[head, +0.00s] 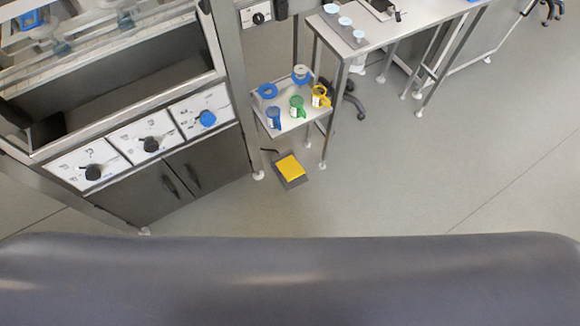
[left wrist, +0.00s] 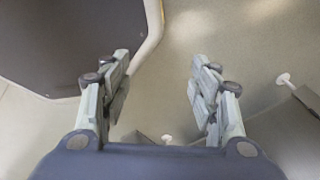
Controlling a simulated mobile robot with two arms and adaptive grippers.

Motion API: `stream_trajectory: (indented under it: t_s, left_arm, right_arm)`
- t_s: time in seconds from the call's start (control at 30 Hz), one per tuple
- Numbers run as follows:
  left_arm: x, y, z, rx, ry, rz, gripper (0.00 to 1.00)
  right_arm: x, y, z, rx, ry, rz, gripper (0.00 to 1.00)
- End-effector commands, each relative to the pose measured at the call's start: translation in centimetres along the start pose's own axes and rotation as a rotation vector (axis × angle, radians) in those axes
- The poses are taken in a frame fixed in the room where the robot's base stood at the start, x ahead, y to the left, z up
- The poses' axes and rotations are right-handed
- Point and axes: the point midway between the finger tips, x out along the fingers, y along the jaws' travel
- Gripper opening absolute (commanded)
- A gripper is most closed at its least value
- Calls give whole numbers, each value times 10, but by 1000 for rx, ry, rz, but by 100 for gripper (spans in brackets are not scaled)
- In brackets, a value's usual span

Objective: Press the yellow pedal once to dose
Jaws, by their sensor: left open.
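The yellow pedal (head: 290,168) lies on the floor in the head view, on a dark grey base with a short black lead at its upper left. It sits in front of the small steel side table (head: 293,123). My left gripper (left wrist: 160,85) shows in the left wrist view with its two fingers wide apart and nothing between them. The pedal does not show in the left wrist view. Neither gripper shows in the head view, so their distance from the pedal cannot be told. My right gripper is not in view.
A steel cabinet with knobs (head: 150,144) stands at the left. A long steel table (head: 400,25) stands at the back right. Floor (head: 420,180) right of the pedal is clear.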

Motion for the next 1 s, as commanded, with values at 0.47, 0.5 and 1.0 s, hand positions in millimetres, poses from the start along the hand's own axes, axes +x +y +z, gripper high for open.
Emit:
stream_trajectory:
  t_s: [0.47,0.5,1.0]
  left_arm:
    - [0,0,0,0,-1,-1,0]
    - [0,0,0,0,-1,-1,0]
    - [0,-1,0,0,-1,-1,0]
  right_arm:
    - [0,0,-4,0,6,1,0]
    - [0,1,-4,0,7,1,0]
    - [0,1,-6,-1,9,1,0]
